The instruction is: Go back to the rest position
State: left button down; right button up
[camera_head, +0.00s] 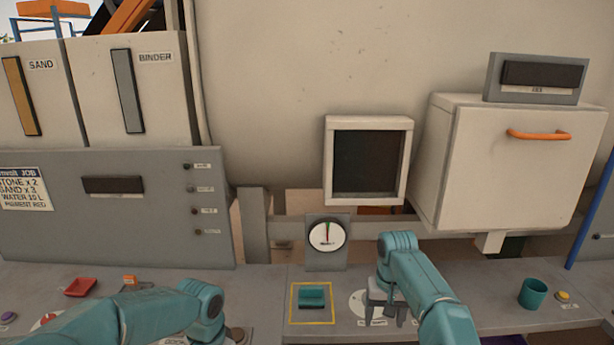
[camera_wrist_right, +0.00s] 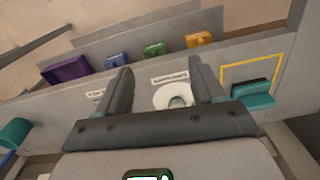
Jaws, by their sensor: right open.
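My right gripper (camera_head: 388,312) is open and empty over the counter, above a white round disc (camera_head: 358,302). In the right wrist view its two dark fingers (camera_wrist_right: 158,92) stand apart, with the white disc (camera_wrist_right: 174,96) on the surface beyond them. My left arm (camera_head: 175,310) comes in low at the left in the head view; its gripper is not visible.
A teal block (camera_head: 312,297) sits inside a yellow square outline left of my right gripper. A teal cup (camera_head: 532,293) and a yellow button (camera_head: 562,296) are to the right. A gauge (camera_head: 327,234) stands behind. Purple (camera_wrist_right: 66,69), blue, green and orange items show in the wrist view.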

pick_arm(q)
jog(key=s+d+f+n+h, duration=0.25)
jog(key=s+f, duration=0.25)
jog(key=f, duration=0.3)
jog(key=s+d+f+n+h, duration=0.1)
jog(key=s+d+f, duration=0.2)
jog(key=s+f, duration=0.35)
pick_arm(e)
jog(key=s+a+f+y, duration=0.1)
jog(key=s+a+f, duration=0.1)
jog(key=s+f, duration=0.35)
jog(key=s+a+f+n+y, duration=0.1)
jog(key=s+a+f, duration=0.1)
jog(key=f, duration=0.6)
jog(key=s+a+f+y, duration=0.1)
jog(key=s+f, duration=0.3)
jog(key=f, duration=0.3)
pick_arm(q)
jog(key=s+f+n, duration=0.4)
jog(key=s+f, duration=0.2)
jog(key=s, duration=0.5)
jog(key=shift+d+f, duration=0.3)
jog(key=shift+d, duration=0.05)
pick_arm(e)
jog(key=s+a+f+m, duration=0.1)
jog(key=s+f+m, duration=0.1)
jog(key=s, duration=2.2)
jog(key=shift+a+y, duration=0.25)
jog(key=shift+y, duration=0.15)
